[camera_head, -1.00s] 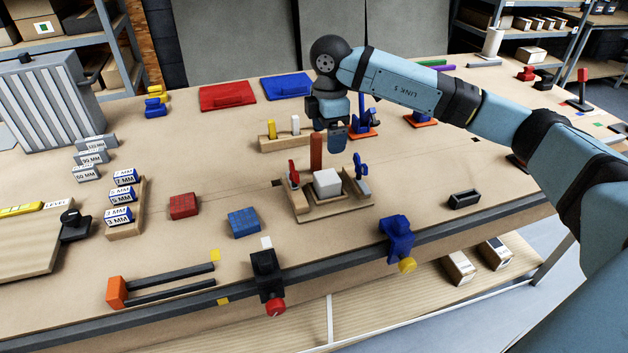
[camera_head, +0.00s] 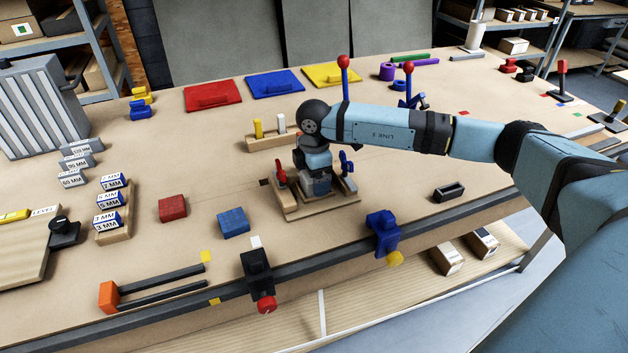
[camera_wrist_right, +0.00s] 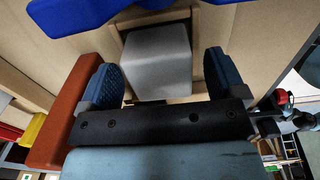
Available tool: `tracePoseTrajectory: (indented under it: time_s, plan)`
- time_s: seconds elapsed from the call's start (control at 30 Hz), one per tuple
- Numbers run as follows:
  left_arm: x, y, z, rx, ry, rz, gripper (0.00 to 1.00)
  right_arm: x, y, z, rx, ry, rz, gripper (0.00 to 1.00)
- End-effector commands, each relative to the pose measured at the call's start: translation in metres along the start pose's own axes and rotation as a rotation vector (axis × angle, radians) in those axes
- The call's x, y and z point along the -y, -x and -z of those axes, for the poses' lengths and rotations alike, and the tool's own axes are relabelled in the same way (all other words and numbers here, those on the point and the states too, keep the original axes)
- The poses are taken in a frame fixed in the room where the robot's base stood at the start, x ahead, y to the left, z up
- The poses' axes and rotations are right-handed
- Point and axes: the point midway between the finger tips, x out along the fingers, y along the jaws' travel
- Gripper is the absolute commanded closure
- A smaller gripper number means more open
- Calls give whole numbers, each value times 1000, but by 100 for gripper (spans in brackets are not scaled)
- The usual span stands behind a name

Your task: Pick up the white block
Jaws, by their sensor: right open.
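The white block (camera_wrist_right: 157,62) sits in a wooden fixture in the right wrist view, between the two blue fingers of my right gripper (camera_wrist_right: 162,80). The fingers are open, with a gap visible beside the block on each side. In the head view my right gripper (camera_head: 316,186) is down over the wooden fixture (camera_head: 322,208) and hides the block. A red clamp (camera_head: 281,175) and a blue clamp (camera_head: 346,161) stand on either side of the gripper. My left gripper is not in view.
A rust-coloured post (camera_wrist_right: 72,112) stands close to the left finger in the right wrist view. A wooden rack (camera_head: 268,140) with yellow and white pegs is behind the fixture. A red block (camera_head: 172,208) and a blue block (camera_head: 233,222) lie to its left.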

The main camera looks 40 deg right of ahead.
Motion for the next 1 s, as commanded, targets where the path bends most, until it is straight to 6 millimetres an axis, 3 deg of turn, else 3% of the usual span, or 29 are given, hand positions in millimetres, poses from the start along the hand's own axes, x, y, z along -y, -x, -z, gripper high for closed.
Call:
tracePoseTrajectory:
  time_s: [0.17, 0.4, 0.77, 1.0]
  plan:
    - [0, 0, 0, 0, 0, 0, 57, 0, 0, 0, 0, 0, 0, 13]
    - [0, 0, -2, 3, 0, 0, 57, 0, 0, 0, 0, 1, 0, 66]
    - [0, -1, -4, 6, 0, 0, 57, 0, 5, 0, 0, 0, -1, 66]
    - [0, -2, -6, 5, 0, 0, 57, -1, 34, 0, -2, 1, -4, 66]
